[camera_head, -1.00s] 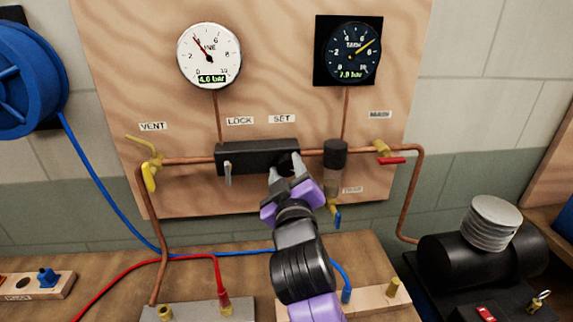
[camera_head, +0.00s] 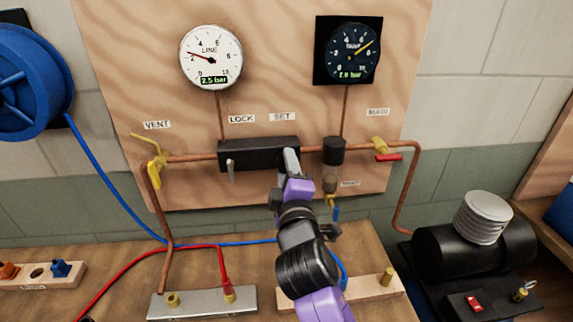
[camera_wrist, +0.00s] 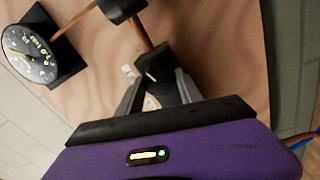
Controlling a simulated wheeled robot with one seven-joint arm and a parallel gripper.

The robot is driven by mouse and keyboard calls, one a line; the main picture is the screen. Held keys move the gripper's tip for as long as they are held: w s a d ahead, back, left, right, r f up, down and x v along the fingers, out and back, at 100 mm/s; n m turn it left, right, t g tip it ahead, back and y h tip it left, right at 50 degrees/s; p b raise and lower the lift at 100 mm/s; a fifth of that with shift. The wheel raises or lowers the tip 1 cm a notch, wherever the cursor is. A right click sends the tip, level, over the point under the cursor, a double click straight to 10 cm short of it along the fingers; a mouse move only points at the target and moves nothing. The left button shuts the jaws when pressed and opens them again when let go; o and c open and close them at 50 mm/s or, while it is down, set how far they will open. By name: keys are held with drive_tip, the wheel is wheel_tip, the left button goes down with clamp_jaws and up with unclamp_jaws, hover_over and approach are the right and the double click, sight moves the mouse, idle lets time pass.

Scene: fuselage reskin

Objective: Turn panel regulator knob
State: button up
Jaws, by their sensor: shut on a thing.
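The regulator is a black block (camera_head: 245,154) on the wooden panel, under the LOCK and SET labels. In the head view its knob, below the SET label (camera_head: 282,117), is hidden behind my gripper (camera_head: 290,155). In the wrist view the black knob (camera_wrist: 155,66), with a pale mark, sits between my two grey fingers (camera_wrist: 160,88), which are shut on it. A small grey lever (camera_head: 231,170) hangs down below the LOCK label (camera_head: 241,119). The white LINE gauge (camera_head: 211,57) reads 2.5 bar.
The dark TANK gauge (camera_head: 347,50) is above right. A black filter (camera_head: 334,151) sits close right of my gripper. Hoses cross the bench below.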

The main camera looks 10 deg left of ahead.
idle(0.4)
drive_tip(key=o, duration=1.4)
drive_tip(key=shift+c, duration=0.2)
drive_tip(key=b+v, duration=0.1)
drive_tip(key=v, duration=0.7)
drive_tip(key=shift+w, duration=0.1)
